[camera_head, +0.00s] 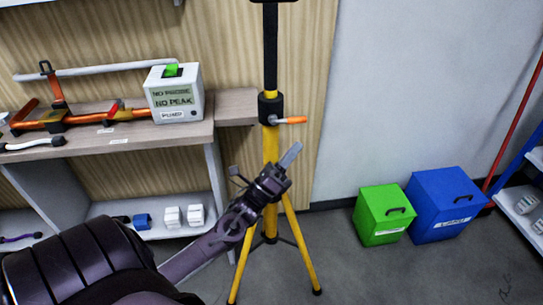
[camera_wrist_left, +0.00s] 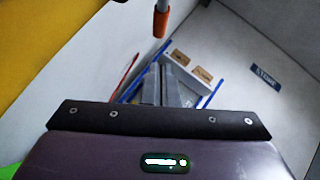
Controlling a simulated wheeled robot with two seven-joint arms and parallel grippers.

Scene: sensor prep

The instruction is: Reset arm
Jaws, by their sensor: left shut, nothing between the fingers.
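My left arm comes in from the lower left in the head view. Its gripper (camera_head: 290,155) is shut and empty, pointing up and to the right in front of the yellow and black tripod stand (camera_head: 270,105). I cannot tell whether it touches the stand. The left wrist view shows the shut fingers (camera_wrist_left: 170,85) as a grey wedge, with nothing between them. An orange handle tip (camera_head: 293,120) sticks out from the stand just above the gripper; it also shows near the top of the left wrist view (camera_wrist_left: 161,20). My right gripper is not in view.
A shelf (camera_head: 120,140) at the left holds a white box (camera_head: 177,98) with a green top and an orange tool (camera_head: 60,115). A green box (camera_head: 380,220) and a blue box (camera_head: 440,210) stand on the floor at the right. Open floor lies between stand and boxes.

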